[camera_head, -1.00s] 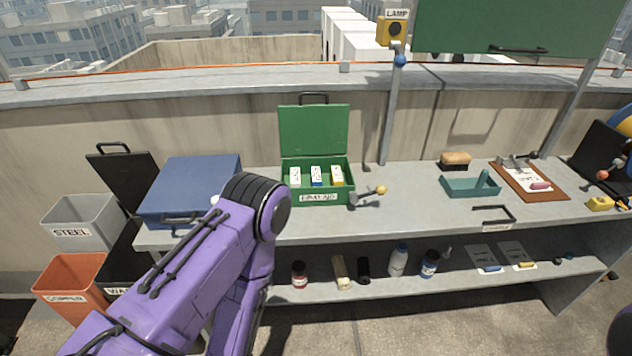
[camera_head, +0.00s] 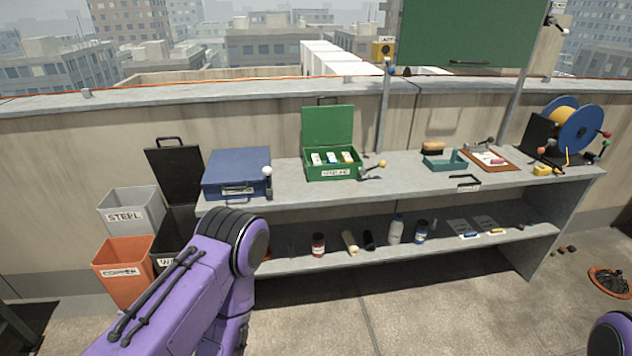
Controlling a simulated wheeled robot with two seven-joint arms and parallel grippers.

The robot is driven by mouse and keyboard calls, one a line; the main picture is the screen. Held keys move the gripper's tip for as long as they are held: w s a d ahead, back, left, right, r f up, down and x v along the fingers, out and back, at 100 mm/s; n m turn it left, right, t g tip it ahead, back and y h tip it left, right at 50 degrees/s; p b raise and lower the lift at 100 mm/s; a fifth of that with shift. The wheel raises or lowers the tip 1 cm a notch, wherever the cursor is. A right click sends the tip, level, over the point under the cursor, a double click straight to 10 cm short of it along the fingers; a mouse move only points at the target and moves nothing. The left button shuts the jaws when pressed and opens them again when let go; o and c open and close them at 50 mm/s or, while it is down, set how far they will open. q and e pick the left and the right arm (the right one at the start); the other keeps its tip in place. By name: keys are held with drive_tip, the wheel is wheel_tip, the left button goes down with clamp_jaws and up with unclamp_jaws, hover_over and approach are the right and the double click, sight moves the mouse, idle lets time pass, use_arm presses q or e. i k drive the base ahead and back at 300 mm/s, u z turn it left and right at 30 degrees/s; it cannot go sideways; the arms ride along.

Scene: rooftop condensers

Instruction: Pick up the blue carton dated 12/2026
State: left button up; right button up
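An open green first-aid box (camera_head: 334,173) stands on the bench top with its lid up. Several small white-topped cartons are in it, side by side. The middle carton (camera_head: 331,158) shows blue on its side; the right one (camera_head: 347,157) shows yellow. The dates on them are too small to read. My purple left arm rises at the lower left, in front of the bench, and its gripper is out of view. Only a bit of my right arm shows at the bottom right corner, and its gripper is out of view.
A blue case (camera_head: 236,173) stands left of the box, and a lever with a yellow knob (camera_head: 382,163) is just right of it. A teal tray (camera_head: 444,160) and a clipboard (camera_head: 488,158) lie further right. Bottles stand on the lower shelf (camera_head: 290,264). Bins stand at left.

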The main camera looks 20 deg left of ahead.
sight(330, 159)
drive_tip(key=z, duration=0.85)
drive_tip(key=i, duration=1.05)
drive_tip(key=u, duration=0.75)
drive_tip(key=i, duration=0.55)
drive_tip(key=u, duration=0.65)
